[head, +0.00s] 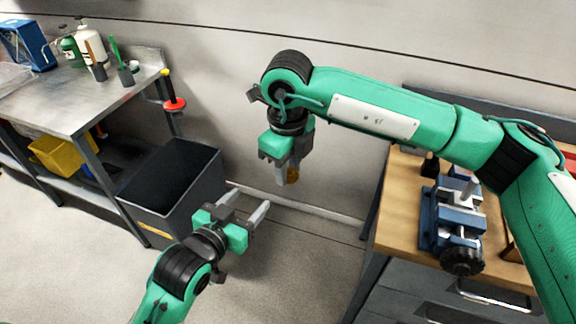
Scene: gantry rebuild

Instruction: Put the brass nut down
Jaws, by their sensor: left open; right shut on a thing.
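The brass nut (293,175) is a small gold-coloured piece at the fingertips of my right gripper (286,172). That gripper points down and is shut on the nut, partly hiding it. It hangs in the air in front of the wall, between the metal bench and the wooden workbench. My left gripper (248,206) is lower and to the left, open and empty, with its fingers pointing up and right. It is beside the dark bin and apart from the nut.
A dark open bin (213,184) stands on the floor at the left. A metal bench (72,99) with bottles is behind it. The wooden workbench (399,220) at the right carries a blue vise (458,214). Bare floor (290,270) shows between the benches.

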